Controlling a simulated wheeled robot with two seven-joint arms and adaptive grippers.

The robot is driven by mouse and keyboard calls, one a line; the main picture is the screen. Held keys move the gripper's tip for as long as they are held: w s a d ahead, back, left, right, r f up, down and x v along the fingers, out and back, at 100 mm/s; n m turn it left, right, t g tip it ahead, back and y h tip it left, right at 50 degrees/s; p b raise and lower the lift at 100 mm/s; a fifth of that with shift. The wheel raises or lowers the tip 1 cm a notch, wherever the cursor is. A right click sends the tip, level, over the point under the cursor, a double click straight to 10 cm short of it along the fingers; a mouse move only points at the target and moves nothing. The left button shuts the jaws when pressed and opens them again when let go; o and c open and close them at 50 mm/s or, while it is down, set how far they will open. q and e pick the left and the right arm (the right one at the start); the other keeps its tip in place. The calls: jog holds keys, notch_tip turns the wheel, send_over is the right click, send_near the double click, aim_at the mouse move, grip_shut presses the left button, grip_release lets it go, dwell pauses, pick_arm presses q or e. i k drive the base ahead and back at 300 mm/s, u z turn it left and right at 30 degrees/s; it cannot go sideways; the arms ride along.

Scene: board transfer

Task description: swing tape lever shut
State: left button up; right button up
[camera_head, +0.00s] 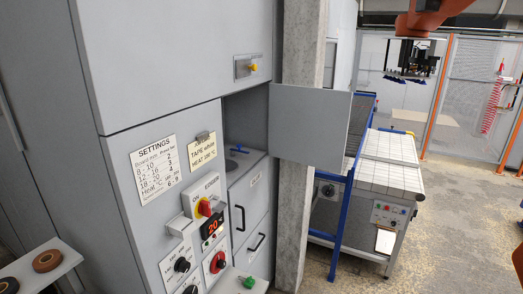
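A grey machine cabinet (170,60) fills the left and middle of the view. Its small compartment (245,115) is open, with a flat grey door (312,127) swung out to the right. Inside, a small blue lever (238,149) sits on top of a grey block; I cannot tell for certain that it is the tape lever or how far it is turned. Neither of my grippers is in view.
A control panel with a red and yellow switch (205,208), a red display (212,226) and knobs is below the label. A shelf with tape rolls (46,261) stands at lower left. A concrete post (299,205), blue frame (345,205) and white table (390,165) are to the right.

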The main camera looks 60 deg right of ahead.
aim_at(238, 145)
jog(key=z, duration=1.7)
jog(key=k, duration=0.65)
jog(key=z, duration=0.65)
jog(key=i, duration=1.15)
jog(key=u, duration=0.4)
jog(key=i, duration=0.6)
jog(key=u, duration=0.95)
jog(key=i, duration=0.25)
jog(key=u, duration=0.25)
